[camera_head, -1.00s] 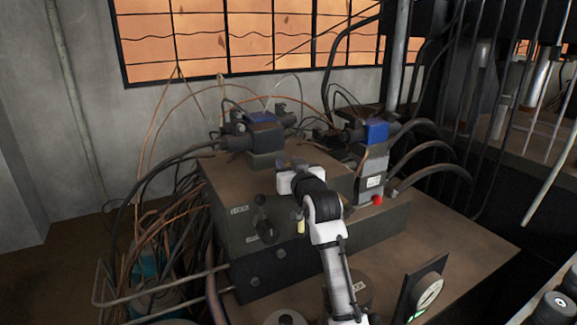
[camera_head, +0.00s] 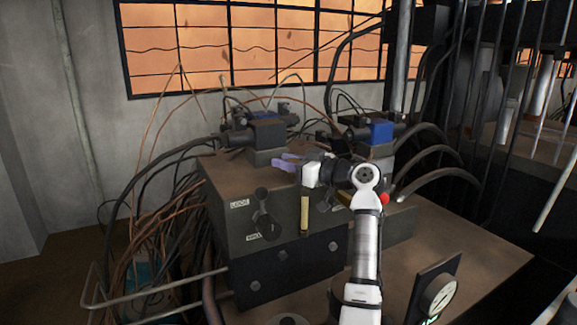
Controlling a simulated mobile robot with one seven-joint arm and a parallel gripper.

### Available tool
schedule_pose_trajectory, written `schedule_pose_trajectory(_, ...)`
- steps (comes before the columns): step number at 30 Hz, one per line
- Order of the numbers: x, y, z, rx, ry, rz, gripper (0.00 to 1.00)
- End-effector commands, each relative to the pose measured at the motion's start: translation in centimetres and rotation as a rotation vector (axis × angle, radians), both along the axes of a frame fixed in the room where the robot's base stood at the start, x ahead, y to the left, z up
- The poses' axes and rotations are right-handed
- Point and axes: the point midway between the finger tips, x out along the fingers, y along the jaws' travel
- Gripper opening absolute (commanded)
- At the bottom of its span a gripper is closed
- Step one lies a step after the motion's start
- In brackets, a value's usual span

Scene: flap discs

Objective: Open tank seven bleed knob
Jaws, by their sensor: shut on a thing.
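My gripper (camera_head: 284,161) is at the top front edge of the dark valve block (camera_head: 228,180). Its pale purple fingers point left and look close together; what lies between them is too small to make out. A black knob or lever (camera_head: 267,226) is on the block's front face, below and left of the gripper, beside small white labels. A narrow brass-coloured strip (camera_head: 304,216) hangs upright in front of that face, below the gripper. I cannot tell which part is the tank seven bleed knob.
Blue-topped valves (camera_head: 268,128) stand on the block, with a red button (camera_head: 384,198) at its right. Hoses and cables crowd the left and back. A round gauge (camera_head: 438,294) stands at lower right. The brown surface (camera_head: 460,240) right of the block is mostly clear.

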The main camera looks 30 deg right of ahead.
Motion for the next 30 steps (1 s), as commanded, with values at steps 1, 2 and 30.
schedule_pose_trajectory(1,0.08,0.09,0.02,0.001,0.002,0.028,0.06)
schedule_pose_trajectory(2,0.05,0.11,0.0,0.002,0.003,0.044,0.06)
schedule_pose_trajectory(30,-0.1,0.23,-0.14,-0.001,0.005,0.142,0.51)
